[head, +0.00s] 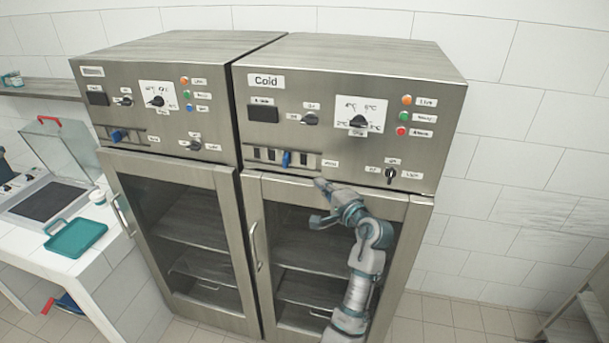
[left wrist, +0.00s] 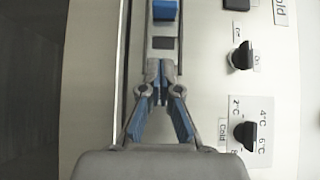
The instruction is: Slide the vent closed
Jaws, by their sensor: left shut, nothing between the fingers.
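The vent (head: 262,154) is a slotted strip on the front panel of the right cabinet, labelled Cold. Its blue slider knob (head: 287,160) stands between dark open slots, some to its left and one to its right. My left gripper (head: 320,184) is shut and empty, just below and to the right of the vent strip. In the left wrist view the shut fingertips (left wrist: 161,70) point along the strip towards the blue knob (left wrist: 165,10), with a dark slot (left wrist: 163,43) between them. The fingertips look apart from the knob. My right gripper is not in view.
The Cold cabinet has dials (head: 358,121), lights and a glass door with a handle (head: 256,246) below the panel. A similar cabinet (head: 160,100) stands to its left. A counter with a teal tray (head: 76,238) is at the far left.

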